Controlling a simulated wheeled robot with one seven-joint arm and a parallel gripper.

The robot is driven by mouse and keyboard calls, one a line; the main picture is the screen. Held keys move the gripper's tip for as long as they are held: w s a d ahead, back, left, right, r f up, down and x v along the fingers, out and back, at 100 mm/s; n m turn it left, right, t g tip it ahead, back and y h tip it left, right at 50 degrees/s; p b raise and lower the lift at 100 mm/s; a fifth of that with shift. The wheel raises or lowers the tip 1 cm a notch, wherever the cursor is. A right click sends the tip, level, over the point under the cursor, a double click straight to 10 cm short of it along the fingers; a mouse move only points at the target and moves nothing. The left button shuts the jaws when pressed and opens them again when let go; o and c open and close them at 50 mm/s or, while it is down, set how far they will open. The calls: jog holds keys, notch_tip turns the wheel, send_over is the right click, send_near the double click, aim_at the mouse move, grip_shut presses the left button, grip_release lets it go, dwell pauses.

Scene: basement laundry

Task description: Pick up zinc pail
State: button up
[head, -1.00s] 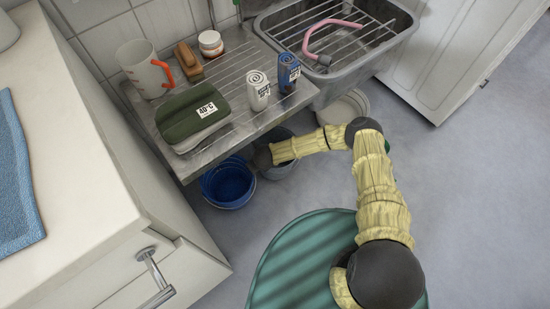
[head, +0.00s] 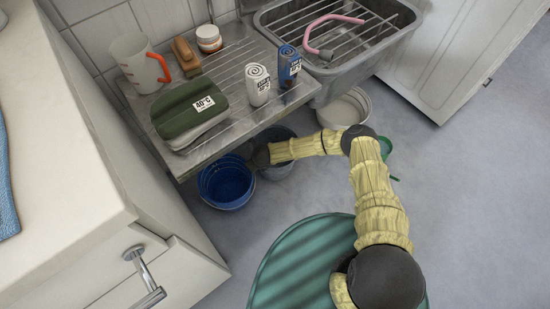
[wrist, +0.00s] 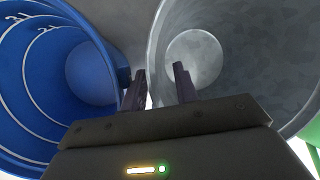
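The zinc pail (head: 278,170) stands on the floor under the draining board, just right of a blue bucket (head: 228,184). My arm partly covers it in the head view. In the wrist view the grey pail (wrist: 255,55) fills the right side, and I look down into its empty inside. My gripper (wrist: 158,85) is open, its two dark fingers apart. The left finger is beside the blue bucket's rim and the right finger overlaps the pail's opening. The pail's near-left rim appears to lie between the fingers; contact cannot be told.
Open floor lies to the right.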

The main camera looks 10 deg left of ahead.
jog(key=shift+c, duration=0.2)
grip_shut()
jog(key=shift+w, duration=0.1)
dwell(1.0)
